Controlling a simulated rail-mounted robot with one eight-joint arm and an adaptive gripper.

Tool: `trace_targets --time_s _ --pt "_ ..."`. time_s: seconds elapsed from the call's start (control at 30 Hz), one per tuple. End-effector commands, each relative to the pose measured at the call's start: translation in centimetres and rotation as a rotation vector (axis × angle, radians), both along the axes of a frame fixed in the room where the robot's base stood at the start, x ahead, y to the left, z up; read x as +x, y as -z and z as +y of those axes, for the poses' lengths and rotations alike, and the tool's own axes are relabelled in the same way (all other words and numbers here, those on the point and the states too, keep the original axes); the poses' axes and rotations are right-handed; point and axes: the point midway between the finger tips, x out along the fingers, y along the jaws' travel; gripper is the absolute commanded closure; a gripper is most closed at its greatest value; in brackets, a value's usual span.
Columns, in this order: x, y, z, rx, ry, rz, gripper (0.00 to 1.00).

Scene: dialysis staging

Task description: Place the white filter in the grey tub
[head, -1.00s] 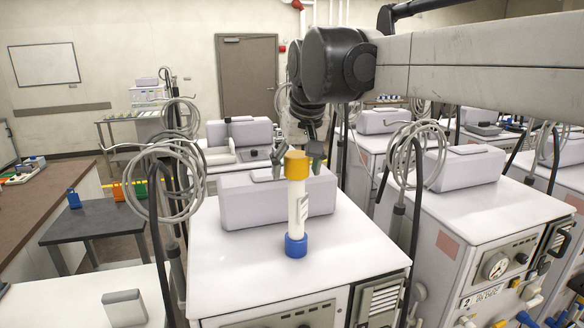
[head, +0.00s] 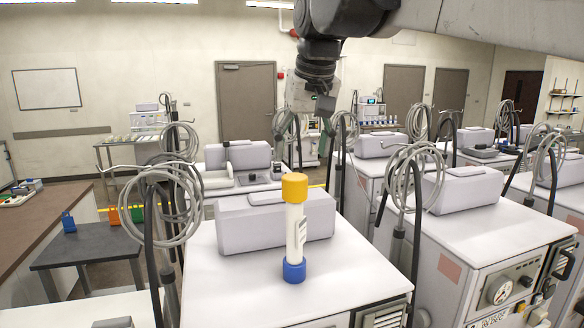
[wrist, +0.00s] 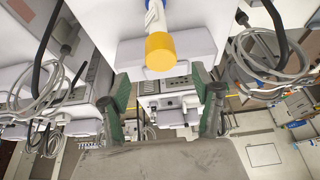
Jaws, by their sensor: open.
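The white filter (head: 296,232) stands upright on the white top of the nearest machine, with a yellow cap and a blue base. It shows at the top of the wrist view (wrist: 156,18), its yellow cap pointing toward my gripper. My gripper (head: 305,138) is open and empty, above and behind the filter in the head view. In the wrist view its two green-padded fingers (wrist: 160,80) are spread, with the cap beyond and between them, apart from both. I cannot pick out a grey tub with certainty.
A pale box-like unit (head: 275,222) lies right behind the filter on the same machine top. Coiled grey tubing hangs on poles at left (head: 165,205) and right (head: 418,175). A dark table (head: 90,245) stands at left.

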Motion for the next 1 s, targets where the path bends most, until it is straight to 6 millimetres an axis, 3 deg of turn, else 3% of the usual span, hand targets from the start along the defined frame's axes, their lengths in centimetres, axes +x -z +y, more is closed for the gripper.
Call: trace_targets --time_s 0.2,0.37,0.7,1.0 --pt "-0.8 -0.5 -0.7 0.001 0.008 -0.005 0.38" --pt "-3.0 2.5 -3.6 0.009 0.046 -0.033 0.38" --pt "-11.7 14.7 -11.5 0.027 0.168 -0.129 0.38" --pt "-19.4 26.1 -15.9 0.032 0.26 -0.204 0.38"
